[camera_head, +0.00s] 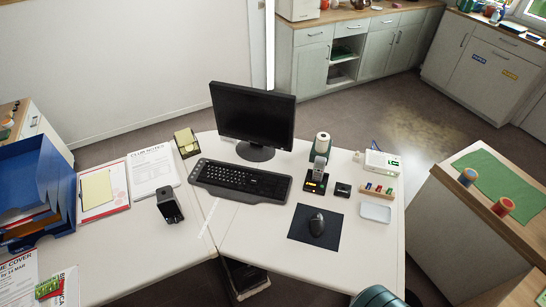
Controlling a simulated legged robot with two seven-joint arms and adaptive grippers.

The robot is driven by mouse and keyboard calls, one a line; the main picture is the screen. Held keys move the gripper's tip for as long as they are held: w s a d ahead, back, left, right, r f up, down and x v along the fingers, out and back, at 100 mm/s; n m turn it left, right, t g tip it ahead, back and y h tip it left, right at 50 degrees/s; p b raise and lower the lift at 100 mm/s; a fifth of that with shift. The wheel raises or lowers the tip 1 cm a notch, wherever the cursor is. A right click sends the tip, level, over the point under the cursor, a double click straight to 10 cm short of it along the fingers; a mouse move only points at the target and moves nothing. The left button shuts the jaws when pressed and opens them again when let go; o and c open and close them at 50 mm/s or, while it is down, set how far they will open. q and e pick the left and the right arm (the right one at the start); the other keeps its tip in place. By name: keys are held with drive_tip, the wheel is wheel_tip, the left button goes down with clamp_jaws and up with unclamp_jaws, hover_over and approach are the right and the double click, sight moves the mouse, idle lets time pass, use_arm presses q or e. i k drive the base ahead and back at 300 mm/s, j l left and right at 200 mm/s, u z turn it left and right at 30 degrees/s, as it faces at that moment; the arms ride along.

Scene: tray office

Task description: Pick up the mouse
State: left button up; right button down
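The black mouse (317,224) rests on a dark square mouse pad (301,234) on the right part of the white desk (245,238). Nothing covers the mouse. Neither of my grippers shows in the head view.
A black keyboard (240,181) lies left of the pad, before a monitor (253,115). Behind the pad stand a black and green device (317,183), a small black box (343,189), and a white tray (376,212). A blue paper tray (35,185) stands far left.

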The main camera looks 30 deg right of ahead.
sight(316, 224)
drive_tip(key=z, duration=1.65)
drive_tip(key=k+j+z, duration=0.1)
drive_tip(key=j+z, duration=0.25)
drive_tip(key=z, duration=0.15)
drive_tip(key=k+j+z, duration=0.15)
drive_tip(key=j+z, duration=0.15)
drive_tip(key=z, duration=0.15)
